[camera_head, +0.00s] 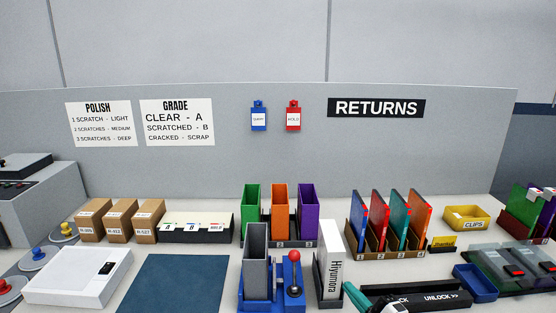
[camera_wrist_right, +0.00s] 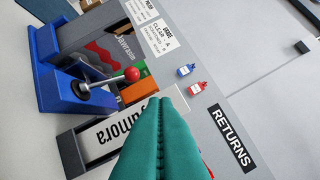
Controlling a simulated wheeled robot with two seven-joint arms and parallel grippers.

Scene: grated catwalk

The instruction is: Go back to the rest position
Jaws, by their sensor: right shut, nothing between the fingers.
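My left gripper is not in view.
A blue lever press with a red knob (camera_head: 294,257) stands left of the case. A black LOCK/UNLOCK bar (camera_head: 430,300) is at the front right. A blue tray (camera_head: 475,283) and a rack of coloured cases (camera_head: 385,245) lie beyond. The blue mat (camera_head: 183,283) is bare.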

